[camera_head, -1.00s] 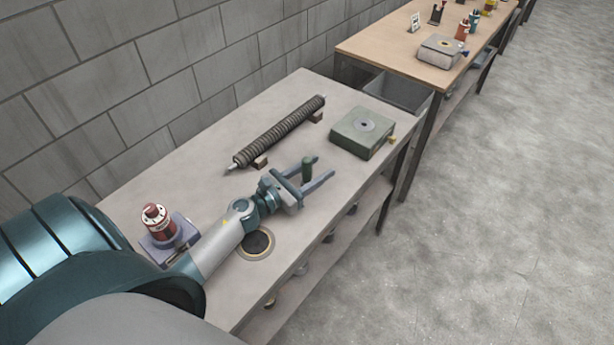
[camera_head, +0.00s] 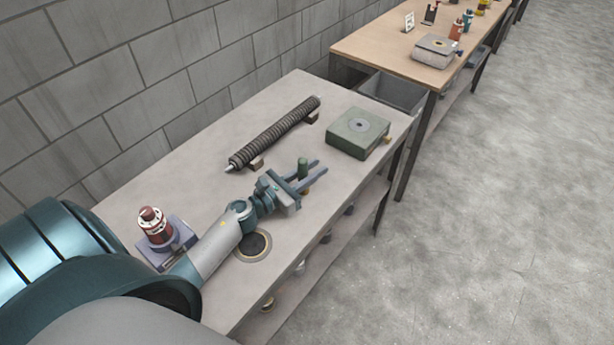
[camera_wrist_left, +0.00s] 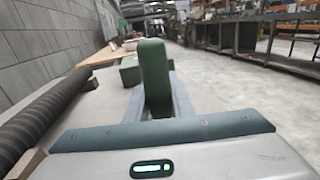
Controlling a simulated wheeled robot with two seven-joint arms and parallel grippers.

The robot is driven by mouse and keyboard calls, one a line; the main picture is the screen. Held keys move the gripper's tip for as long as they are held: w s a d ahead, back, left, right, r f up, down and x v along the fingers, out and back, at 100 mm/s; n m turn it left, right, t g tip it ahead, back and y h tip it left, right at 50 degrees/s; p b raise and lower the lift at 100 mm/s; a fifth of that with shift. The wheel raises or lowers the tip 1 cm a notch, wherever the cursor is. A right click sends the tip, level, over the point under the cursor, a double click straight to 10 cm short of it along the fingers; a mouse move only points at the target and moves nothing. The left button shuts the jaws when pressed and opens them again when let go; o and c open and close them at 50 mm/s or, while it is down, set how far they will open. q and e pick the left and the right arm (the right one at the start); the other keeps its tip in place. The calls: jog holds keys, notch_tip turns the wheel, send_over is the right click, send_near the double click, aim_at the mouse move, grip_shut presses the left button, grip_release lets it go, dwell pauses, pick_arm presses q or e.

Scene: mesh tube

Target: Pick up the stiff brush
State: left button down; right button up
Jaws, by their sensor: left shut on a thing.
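The stiff brush (camera_head: 303,168) shows as a green upright handle between the fingers of my left gripper (camera_head: 320,168). A small tan part shows just below the near finger, perhaps its bristle end. My left gripper is shut on the brush, low over the grey bench (camera_head: 215,187). In the left wrist view the green handle (camera_wrist_left: 154,75) stands upright between the fingers, and its lower end is hidden by the gripper body. I cannot tell whether the brush touches the bench top. My right gripper is not in view.
A dark ridged roller (camera_head: 275,135) lies on small blocks behind the gripper. A green box (camera_head: 357,132) stands beyond the fingertips. A red-and-white item on a purple base (camera_head: 165,240) and a dark round opening (camera_head: 254,245) are nearer. A wooden table (camera_head: 390,45) stands farther back.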

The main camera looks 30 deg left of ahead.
pick_arm(q)
jog(key=shift+r, duration=0.15)
jog(key=shift+r, duration=0.55)
jog(key=w+d+r+p, duration=0.1)
jog(key=d+r+p, duration=0.5)
jog(key=d+r, duration=0.3)
jog(key=d, duration=0.2)
jog(key=shift+w+d+r, duration=0.15)
jog(key=shift+d+r, duration=0.15)
